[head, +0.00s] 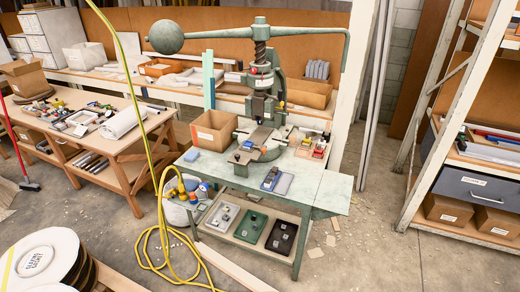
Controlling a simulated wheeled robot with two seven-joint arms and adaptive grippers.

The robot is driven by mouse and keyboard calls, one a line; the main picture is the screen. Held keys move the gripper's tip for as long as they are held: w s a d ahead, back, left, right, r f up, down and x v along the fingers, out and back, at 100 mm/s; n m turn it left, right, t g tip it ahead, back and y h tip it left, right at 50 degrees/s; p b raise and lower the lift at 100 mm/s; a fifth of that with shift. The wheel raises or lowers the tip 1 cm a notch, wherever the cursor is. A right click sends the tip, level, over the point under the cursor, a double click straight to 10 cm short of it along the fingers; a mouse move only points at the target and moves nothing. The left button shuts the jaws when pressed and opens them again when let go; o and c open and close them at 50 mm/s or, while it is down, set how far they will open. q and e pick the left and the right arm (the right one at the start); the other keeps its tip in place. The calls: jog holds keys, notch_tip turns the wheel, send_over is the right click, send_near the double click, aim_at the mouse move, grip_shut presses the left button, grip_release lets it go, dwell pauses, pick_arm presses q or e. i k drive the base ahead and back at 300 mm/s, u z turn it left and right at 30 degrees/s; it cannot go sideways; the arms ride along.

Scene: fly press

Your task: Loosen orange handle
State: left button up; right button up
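The green fly press (262,82) stands on a pale green metal table (325,185) in the middle of the head view. Its long arm runs across the top, with a ball weight (166,37) at the left end and a downturned bar at the right end. A small red-orange spot (253,69) shows on the left of the press head. It is too small to tell whether this is the orange handle. Neither of my grippers is in view.
A cardboard box (213,129) and a parts tray (310,145) flank the press. A yellow hose (151,150) hangs down at the left and coils on the floor. Round drums (45,262) stand at the front left. The floor right of the table is mostly clear.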

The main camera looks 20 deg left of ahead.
aim_at(263, 151)
jog(key=u, duration=0.45)
jog(key=k, duration=0.55)
jog(key=u, duration=0.8)
jog(key=i, duration=0.85)
jog(key=z, duration=0.95)
jog(key=i, duration=0.75)
jog(key=z, duration=0.75)
